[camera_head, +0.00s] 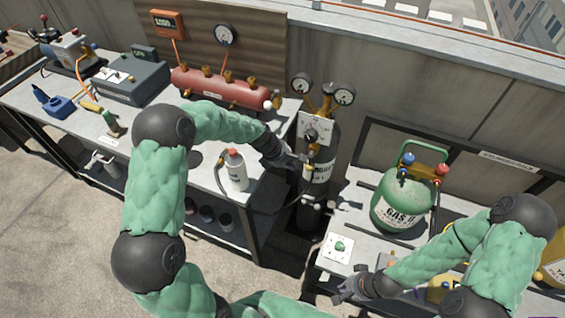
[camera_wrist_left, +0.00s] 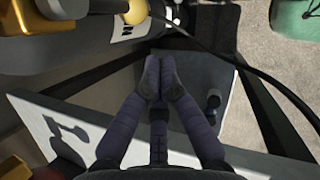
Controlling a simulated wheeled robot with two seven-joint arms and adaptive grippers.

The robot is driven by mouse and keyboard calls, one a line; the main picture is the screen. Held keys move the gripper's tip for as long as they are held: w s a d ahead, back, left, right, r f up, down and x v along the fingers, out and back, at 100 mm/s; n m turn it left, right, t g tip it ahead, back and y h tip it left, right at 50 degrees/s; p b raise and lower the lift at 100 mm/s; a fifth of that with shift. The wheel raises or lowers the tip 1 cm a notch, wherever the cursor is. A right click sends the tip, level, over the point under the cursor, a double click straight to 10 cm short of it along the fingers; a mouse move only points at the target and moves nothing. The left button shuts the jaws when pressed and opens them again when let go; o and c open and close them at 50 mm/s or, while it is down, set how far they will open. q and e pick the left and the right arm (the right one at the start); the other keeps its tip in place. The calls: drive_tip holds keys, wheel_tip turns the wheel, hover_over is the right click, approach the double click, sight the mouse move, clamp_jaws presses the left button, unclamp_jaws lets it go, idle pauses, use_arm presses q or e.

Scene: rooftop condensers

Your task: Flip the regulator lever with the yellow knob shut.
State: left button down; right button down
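The regulator (camera_head: 316,128) with two dial gauges is on top of a dark upright gas cylinder (camera_head: 318,190). A yellow knob (camera_wrist_left: 135,12) shows at the top edge of the left wrist view, beside brass fittings (camera_wrist_left: 58,18); its lever is mostly out of frame. My left gripper (camera_head: 300,160) is just left of the cylinder, below the regulator plate. In the left wrist view its fingertips (camera_wrist_left: 160,75) are together with nothing visible between them, apart from the knob. My right gripper (camera_head: 345,290) is over the right table's front edge; its fingers are too small to judge.
A white bottle (camera_head: 235,172) stands on the left bench near my left arm. A red manifold (camera_head: 218,88) is behind it. A dark hose (camera_wrist_left: 240,65) curves beside the cylinder. A green gas tank (camera_head: 403,200) and a white switch plate (camera_head: 338,248) are on the right table.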

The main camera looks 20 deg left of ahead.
sight(310, 163)
use_arm(q)
drive_tip(key=shift+w+d+f+b, duration=0.2)
drive_tip(key=shift+w+d, duration=0.15)
drive_tip(key=shift+d, duration=0.3)
drive_tip(key=shift+w+d+f+b, duration=0.2)
drive_tip(key=shift+w+d, duration=0.15)
drive_tip(key=shift+d, duration=0.3)
use_arm(e)
drive_tip(key=shift+f, duration=0.55)
drive_tip(key=shift+s, duration=0.2)
use_arm(q)
drive_tip(key=shift+d+h, duration=0.15)
drive_tip(key=shift+h, duration=0.15)
use_arm(e)
drive_tip(key=shift+s+d+r, duration=0.1)
drive_tip(key=shift+s, duration=0.3)
